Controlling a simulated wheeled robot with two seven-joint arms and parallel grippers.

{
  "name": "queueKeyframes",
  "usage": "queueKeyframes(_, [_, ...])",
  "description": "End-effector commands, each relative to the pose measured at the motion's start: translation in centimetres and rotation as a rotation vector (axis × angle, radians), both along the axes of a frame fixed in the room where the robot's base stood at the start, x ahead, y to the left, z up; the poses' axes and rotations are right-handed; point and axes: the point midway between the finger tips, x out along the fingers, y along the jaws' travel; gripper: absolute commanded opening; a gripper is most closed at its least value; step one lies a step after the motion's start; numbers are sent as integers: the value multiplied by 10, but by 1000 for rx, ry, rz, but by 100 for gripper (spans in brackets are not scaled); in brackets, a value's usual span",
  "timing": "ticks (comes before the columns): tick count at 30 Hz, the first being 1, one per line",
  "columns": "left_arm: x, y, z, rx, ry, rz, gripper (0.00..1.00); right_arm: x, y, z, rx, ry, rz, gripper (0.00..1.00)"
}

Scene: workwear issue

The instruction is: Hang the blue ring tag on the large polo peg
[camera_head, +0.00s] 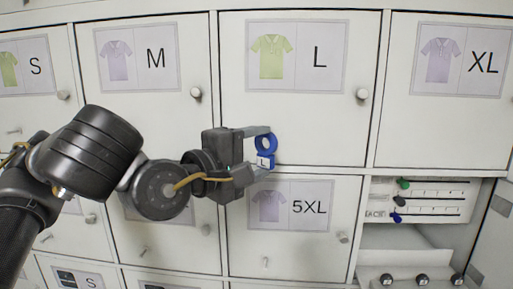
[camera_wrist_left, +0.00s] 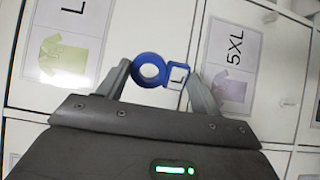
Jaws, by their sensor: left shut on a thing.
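A blue ring tag (camera_head: 265,143) with a white label reading L is held in my left gripper (camera_head: 267,152). The gripper is shut on it, and the ring sits above the label plate in the head view. In the left wrist view the blue ring tag (camera_wrist_left: 151,70) lies between the two fingertips. The gripper is in front of the lower part of the L door (camera_head: 300,120), which shows a green polo picture (camera_head: 271,56). My right gripper is not in view.
A round knob (camera_head: 361,94) is on the L door's right side. The 5XL door (camera_head: 300,255) below carries a small peg (camera_head: 266,262) and a knob (camera_head: 342,237). At the right, an open bay holds a panel (camera_head: 425,200) with coloured tags. M and XL doors flank.

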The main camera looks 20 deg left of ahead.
Motion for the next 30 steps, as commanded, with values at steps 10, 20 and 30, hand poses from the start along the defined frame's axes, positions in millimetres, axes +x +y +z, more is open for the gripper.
queueKeyframes(10, [22, 4, -4, -4, 5, 2, 44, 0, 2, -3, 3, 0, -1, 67])
queueKeyframes(20, [43, 9, -8, -4, 3, 3, 41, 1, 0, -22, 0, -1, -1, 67])
queueKeyframes(30, [63, 14, -10, -1, 2, 3, 41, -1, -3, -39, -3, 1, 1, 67])
